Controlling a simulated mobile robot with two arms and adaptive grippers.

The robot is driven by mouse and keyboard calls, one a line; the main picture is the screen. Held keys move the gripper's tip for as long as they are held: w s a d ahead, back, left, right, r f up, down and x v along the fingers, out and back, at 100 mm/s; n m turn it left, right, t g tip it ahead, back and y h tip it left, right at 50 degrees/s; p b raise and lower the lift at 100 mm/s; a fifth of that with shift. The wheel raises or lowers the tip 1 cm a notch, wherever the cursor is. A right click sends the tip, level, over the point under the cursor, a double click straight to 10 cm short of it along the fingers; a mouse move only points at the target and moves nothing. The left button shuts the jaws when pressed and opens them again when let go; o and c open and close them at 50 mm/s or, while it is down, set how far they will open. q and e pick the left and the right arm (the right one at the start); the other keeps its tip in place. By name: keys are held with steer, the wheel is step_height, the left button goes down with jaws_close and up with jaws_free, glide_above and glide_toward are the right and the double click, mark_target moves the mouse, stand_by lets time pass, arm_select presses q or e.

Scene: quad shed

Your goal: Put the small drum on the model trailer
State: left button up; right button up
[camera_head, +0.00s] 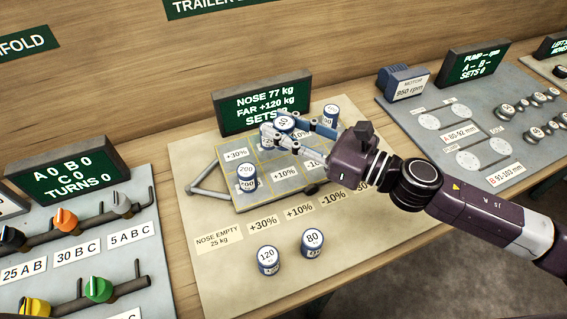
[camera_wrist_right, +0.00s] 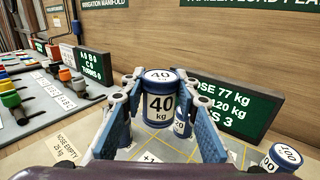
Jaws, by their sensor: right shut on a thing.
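The small drum, blue and white and marked 40 kg (camera_wrist_right: 160,98), is between the fingers of my right gripper (camera_wrist_right: 160,105), which is shut on it. It also shows in the head view (camera_head: 285,124), upright over the back part of the model trailer (camera_head: 243,208). The trailer is a flat grey bed with a yellow grid, percent labels and a tow frame at its left. The wrist view suggests the drum is raised above the bed, but its exact gap is unclear. My left gripper is not in view.
Drums marked 200 (camera_head: 246,172) appear stacked at the trailer's left. Another drum (camera_head: 330,113) stands at its back right. Drums marked 120 (camera_head: 268,260) and 80 (camera_head: 312,244) stand on the board in front. A display (camera_head: 262,101) reading NOSE 77 kg stands behind.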

step_height(320, 180, down, 6)
steer(key=shift+f+b, duration=0.1)
steer(key=shift+b, duration=0.35)
step_height(320, 180, down, 4)
steer(key=shift+r, duration=0.1)
arm_select(q)
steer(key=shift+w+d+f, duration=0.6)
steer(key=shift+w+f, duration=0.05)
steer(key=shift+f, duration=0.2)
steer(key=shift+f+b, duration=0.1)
steer(key=shift+b, duration=0.2)
arm_select(e)
steer(key=shift+f, duration=0.3)
steer(key=o, duration=1.2)
steer(key=shift+r, duration=0.2)
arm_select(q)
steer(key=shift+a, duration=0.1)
